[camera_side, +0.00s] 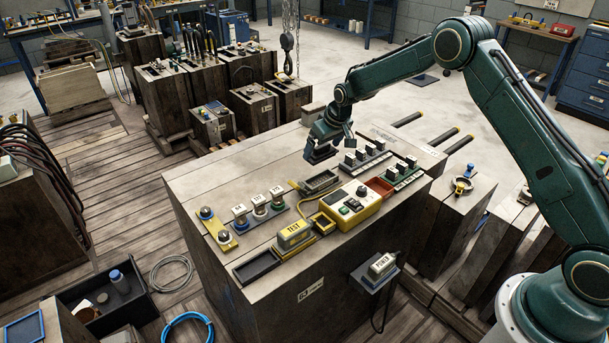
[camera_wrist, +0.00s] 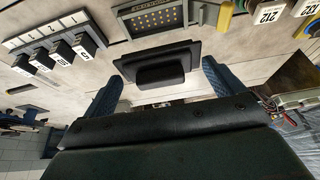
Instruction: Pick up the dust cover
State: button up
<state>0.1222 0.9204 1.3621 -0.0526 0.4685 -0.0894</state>
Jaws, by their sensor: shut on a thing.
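The dust cover (camera_wrist: 157,58) is a black rectangular lid with a raised grip block, seen in the wrist view between my blue-padded fingers. In the side view the dark cover (camera_side: 319,155) sits directly under my gripper (camera_side: 325,143), at the far side of the crate top. My gripper (camera_wrist: 160,78) is shut on the cover. The cover lies beside a rectangular connector with rows of gold pins (camera_wrist: 155,18), which is exposed; the connector (camera_side: 320,181) also shows in the side view. Whether the cover clears the crate top is hard to tell.
A row of black numbered switches (camera_wrist: 60,52) stands close to the cover. A yellow control box (camera_side: 346,205), a red tray (camera_side: 380,187) and a yellow TEST block (camera_side: 295,233) crowd the front of the crate top (camera_side: 225,180). Its back left is bare.

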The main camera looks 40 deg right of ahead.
aim_at(323, 146)
notch_tip(323, 146, up, 11)
jog(key=shift+r, duration=0.2)
jog(key=shift+a, duration=0.15)
dwell(0.6)
jog(key=s+a+f, duration=0.2)
jog(key=a+f, duration=0.1)
jog(key=a, duration=0.5)
jog(key=s+a+f, duration=0.1)
jog(key=a+f, duration=0.3)
jog(key=a, duration=0.5)
jog(key=shift+s, duration=0.35)
jog(key=s+a+f, duration=0.2)
jog(key=s+a, duration=0.1)
jog(key=a, duration=0.2)
jog(key=s+a+f, duration=0.2)
jog(key=s+a, duration=0.2)
jog(key=a, duration=0.1)
jog(key=s+a+f, duration=0.2)
jog(key=s+a, duration=0.1)
jog(key=a, duration=0.2)
jog(key=shift+s+a+f, duration=0.1)
jog(key=shift+s+f, duration=0.1)
jog(key=shift+f, duration=0.2)
jog(key=shift+c, duration=1.4)
jog(key=shift+f, duration=0.25)
jog(key=shift+f, duration=2.5)
jog(key=shift+r, duration=0.1)
